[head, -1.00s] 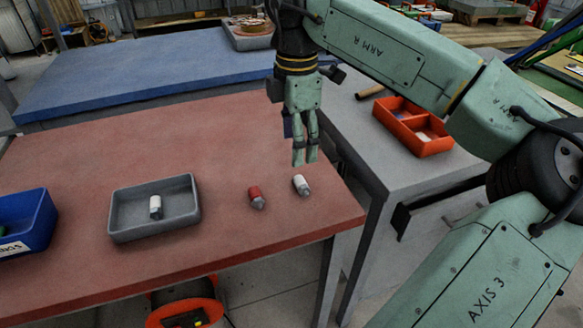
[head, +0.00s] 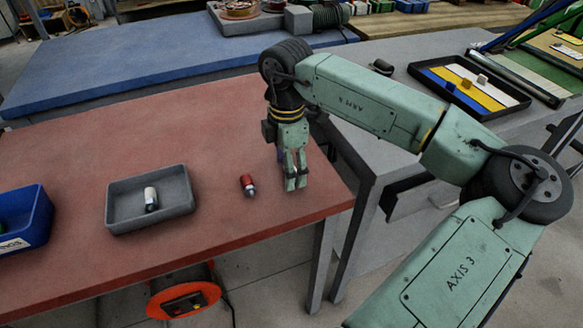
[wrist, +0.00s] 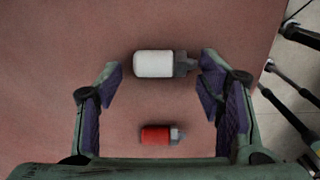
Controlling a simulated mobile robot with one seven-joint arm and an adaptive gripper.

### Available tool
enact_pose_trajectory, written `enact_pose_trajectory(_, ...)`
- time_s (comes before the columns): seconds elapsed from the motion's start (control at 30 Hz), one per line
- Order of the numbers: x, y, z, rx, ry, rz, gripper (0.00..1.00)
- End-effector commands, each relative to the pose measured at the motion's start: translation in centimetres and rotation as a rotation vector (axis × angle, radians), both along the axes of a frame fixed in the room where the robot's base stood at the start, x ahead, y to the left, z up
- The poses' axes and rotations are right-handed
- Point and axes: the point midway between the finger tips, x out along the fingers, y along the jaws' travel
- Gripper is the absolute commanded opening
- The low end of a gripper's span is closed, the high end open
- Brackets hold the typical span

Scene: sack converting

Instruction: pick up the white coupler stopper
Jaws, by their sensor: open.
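A white coupler stopper with a grey tip (wrist: 154,64) lies on its side on the red tabletop (head: 90,150). In the wrist view it is at the mouth of my gripper (wrist: 160,76), between the open fingertips, its tip close to the right finger. I cannot tell the height gap. In the head view my gripper (head: 296,184) is low over the table's right part and hides this stopper. A red stopper (head: 247,184) lies to the left of my gripper; it also shows in the wrist view (wrist: 155,134), nearer the palm.
A grey tray (head: 180,208) holds another white stopper (head: 151,198). A blue bin (head: 38,222) stands at the far left. A grey bench (head: 370,140) adjoins the table's right edge. The red tabletop behind the tray is clear.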

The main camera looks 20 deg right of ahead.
Motion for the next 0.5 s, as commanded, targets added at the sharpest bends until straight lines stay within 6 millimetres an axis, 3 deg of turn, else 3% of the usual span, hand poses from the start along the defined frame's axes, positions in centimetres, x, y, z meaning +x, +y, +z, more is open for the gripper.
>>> enact_pose_trajectory(0.17, 0.01, 0.00, -0.02, 0.000, 0.000, 0.000, 0.61)
enact_pose_trajectory(0.5, 0.02, 0.01, 0.01, 0.000, 0.000, 0.000, 0.38)
